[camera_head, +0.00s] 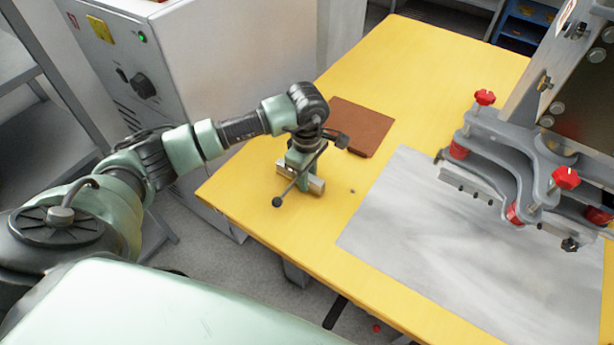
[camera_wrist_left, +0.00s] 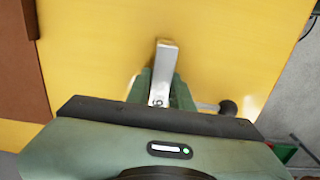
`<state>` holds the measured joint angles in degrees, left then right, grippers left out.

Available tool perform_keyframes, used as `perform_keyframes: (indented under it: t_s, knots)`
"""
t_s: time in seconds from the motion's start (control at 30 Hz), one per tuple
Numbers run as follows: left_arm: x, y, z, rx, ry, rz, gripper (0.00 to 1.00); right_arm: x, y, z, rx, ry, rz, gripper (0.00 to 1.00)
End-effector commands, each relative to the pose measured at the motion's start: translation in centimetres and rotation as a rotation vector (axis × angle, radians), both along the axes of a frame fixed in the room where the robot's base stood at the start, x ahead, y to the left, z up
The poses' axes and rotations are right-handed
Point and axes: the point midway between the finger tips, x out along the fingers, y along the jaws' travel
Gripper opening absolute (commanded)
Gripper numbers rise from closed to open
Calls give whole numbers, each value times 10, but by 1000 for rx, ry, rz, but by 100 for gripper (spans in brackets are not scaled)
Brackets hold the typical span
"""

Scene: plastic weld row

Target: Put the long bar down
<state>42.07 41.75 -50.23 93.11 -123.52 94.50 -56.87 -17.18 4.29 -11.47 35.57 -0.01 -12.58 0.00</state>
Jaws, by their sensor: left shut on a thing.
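The long bar is a silvery metal piece; in the head view its end (camera_head: 316,186) shows beside my left gripper (camera_head: 301,176), near the left edge of the yellow table. In the left wrist view the bar (camera_wrist_left: 166,62) sticks out lengthwise from between the green fingers of the left gripper (camera_wrist_left: 160,92), which is shut on it. The bar is low over the table top or touching it; I cannot tell which. Part of it is hidden by the gripper. A thin lever with a black ball (camera_head: 277,202) shows beside the gripper. My right gripper is not in view.
A brown mat (camera_head: 362,130) lies just behind the gripper on the yellow table (camera_head: 420,60). A grey sheet (camera_head: 440,250) covers the right part, under a grey machine with red knobs (camera_head: 565,178). A white cabinet (camera_head: 215,60) stands at the left.

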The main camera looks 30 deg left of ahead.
Motion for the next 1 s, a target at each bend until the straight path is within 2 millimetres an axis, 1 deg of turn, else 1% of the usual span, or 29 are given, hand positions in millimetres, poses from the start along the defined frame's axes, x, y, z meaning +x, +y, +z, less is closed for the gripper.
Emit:
perform_keyframes:
  t_s: [0.1, 0.13, 0.17, 0.2, 0.5, 0.6, 0.67, 0.77, 1.0]
  knots:
    - [1, 0, -3, 0, -2, 0, 0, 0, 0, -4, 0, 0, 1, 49]
    - [0, 0, -4, 0, 0, 0, 24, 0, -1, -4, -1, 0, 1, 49]
    - [0, 0, -3, 0, 0, 0, 33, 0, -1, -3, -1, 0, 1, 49]
    - [0, 0, -3, 0, 0, 0, 43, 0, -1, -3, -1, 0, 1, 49]
    - [0, 0, -2, 0, 0, 0, 43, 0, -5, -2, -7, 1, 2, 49]
    - [0, 0, 3, 0, 0, 0, 43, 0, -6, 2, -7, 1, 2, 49]
    - [1, 0, 7, 0, -3, 0, 43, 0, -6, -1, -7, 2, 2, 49]
    - [1, 0, 24, 0, -5, -1, 43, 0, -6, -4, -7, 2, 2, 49]
    - [1, 0, 77, 1, -5, -1, 43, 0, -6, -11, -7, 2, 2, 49]
